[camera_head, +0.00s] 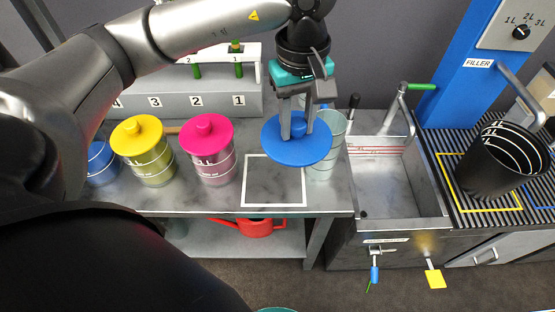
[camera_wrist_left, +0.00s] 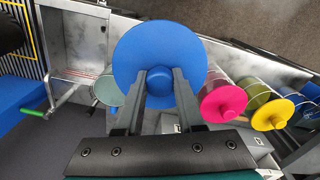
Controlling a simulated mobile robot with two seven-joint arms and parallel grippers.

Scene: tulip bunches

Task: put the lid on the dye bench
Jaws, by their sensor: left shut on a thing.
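My left gripper (camera_head: 298,132) is shut on the knob of a round blue lid (camera_head: 285,152). The lid hangs level or slightly tilted above the bench, over the back right of a white square outline. In the left wrist view the lid (camera_wrist_left: 158,52) fills the space beyond the fingers (camera_wrist_left: 160,85), which grip its knob. The dye bench (camera_head: 270,196) is a grey marbled top, bare inside the outline. A clear container (camera_head: 328,165) stands behind the lid, partly hidden. My right gripper is not in view.
Pots with pink (camera_head: 207,136) and yellow (camera_head: 137,135) lids stand left of the outline. A blue pot (camera_head: 102,165) is partly hidden by my arm. A numbered rack (camera_head: 190,100) stands behind. A sink (camera_head: 385,185) and black bucket (camera_head: 500,162) are right.

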